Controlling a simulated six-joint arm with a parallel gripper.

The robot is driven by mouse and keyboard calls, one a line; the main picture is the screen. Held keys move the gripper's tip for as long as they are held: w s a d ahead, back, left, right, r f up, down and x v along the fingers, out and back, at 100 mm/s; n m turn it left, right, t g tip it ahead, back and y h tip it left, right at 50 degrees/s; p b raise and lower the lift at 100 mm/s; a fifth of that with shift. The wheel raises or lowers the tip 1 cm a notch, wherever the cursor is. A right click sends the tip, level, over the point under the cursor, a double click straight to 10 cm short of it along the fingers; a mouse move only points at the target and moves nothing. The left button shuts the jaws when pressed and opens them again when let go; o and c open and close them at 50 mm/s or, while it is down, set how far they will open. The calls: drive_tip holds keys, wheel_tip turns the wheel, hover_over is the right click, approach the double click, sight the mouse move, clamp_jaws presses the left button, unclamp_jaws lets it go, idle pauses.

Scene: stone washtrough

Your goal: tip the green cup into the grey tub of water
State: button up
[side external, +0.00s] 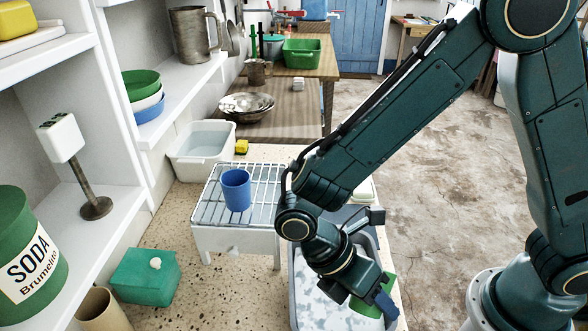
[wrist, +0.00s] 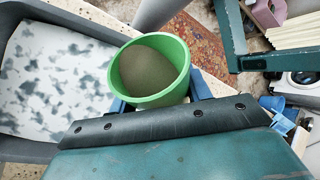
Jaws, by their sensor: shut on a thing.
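My gripper (side external: 384,300) has blue fingertips and is shut on the green cup (side external: 366,304), low at the right side of the grey tub. In the wrist view the fingers of my gripper (wrist: 160,98) are on both sides of the green cup (wrist: 178,86). Its mouth faces the camera and shows grey-brown inside; I cannot tell if that is contents or the bare inside. The grey tub (side external: 293,290) holds pale water with grey mottling, partly hidden by my arm. In the wrist view the grey tub (wrist: 28,148) is left of the cup.
A white wire rack (side external: 212,205) with a blue cup (side external: 236,189) stands left of the tub. A green box (side external: 146,276) and a white basin (side external: 201,151) are on the speckled counter. Shelves line the left. Open floor lies beyond the counter's right edge.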

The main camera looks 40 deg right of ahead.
drive_tip(key=shift+d+f+n+g+y, duration=0.1)
drive_tip(key=shift+n+g+y, duration=0.45)
drive_tip(key=shift+y, duration=0.65)
idle(0.6)
drive_tip(key=shift+y, duration=0.5)
drive_tip(key=shift+h, duration=0.3)
idle(0.9)
drive_tip(key=shift+m+t+h, duration=0.55)
drive_tip(key=shift+h, duration=0.75)
drive_tip(key=shift+a+h, duration=0.2)
drive_tip(key=shift+h, duration=0.1)
drive_tip(key=shift+a+r+m+t+h, duration=0.15)
drive_tip(key=shift+m+t+h, duration=0.45)
drive_tip(key=shift+h, duration=0.9)
